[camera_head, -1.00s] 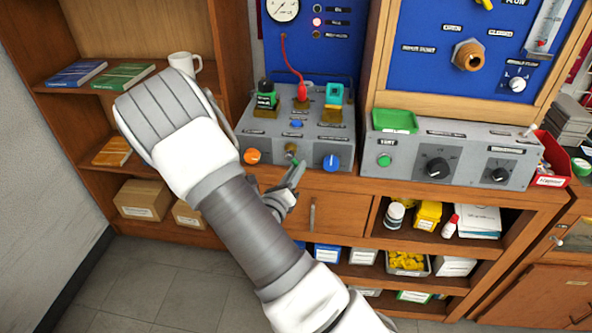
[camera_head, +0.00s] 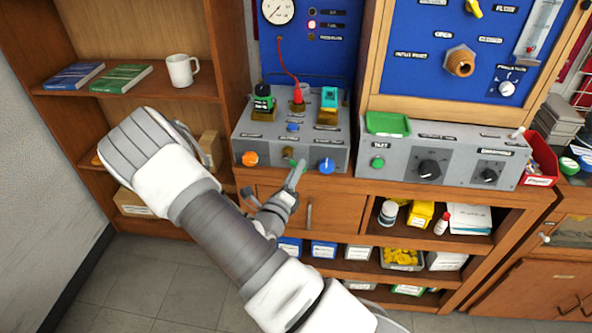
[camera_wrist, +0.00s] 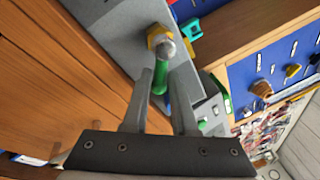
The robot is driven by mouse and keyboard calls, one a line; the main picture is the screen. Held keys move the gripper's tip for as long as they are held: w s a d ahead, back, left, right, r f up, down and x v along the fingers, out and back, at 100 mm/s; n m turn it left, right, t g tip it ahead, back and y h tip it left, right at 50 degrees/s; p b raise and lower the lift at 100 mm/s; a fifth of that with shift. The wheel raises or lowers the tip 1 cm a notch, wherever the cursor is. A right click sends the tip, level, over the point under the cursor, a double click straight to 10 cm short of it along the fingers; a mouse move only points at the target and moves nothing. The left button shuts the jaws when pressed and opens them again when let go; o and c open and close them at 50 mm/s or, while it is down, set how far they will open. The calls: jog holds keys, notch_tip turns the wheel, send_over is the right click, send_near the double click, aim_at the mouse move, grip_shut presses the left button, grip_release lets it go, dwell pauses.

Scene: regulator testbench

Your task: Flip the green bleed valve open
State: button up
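The green bleed valve (camera_wrist: 161,75) sits on the front face of the grey regulator box (camera_head: 244,131). It has a brass body with a silver cap and a green lever. In the head view the valve (camera_head: 288,153) is between the orange and blue knobs, partly hidden by my gripper (camera_head: 294,176). In the wrist view my gripper (camera_wrist: 163,85) is open, with one finger on each side of the green lever. A gap shows between the lever and the fingers; whether either touches it I cannot tell.
The orange knob (camera_head: 249,159) and blue knob (camera_head: 326,166) flank the valve closely. A red hose (camera_head: 286,66) rises from the box top. A second grey box (camera_head: 403,160) stands to the right. Cabinet doors (camera_head: 325,205) lie below.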

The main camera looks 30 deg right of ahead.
jog(key=o, duration=0.3)
jog(key=v, duration=1.7)
jog(key=shift+a, duration=0.2)
jog(key=shift+s, duration=0.15)
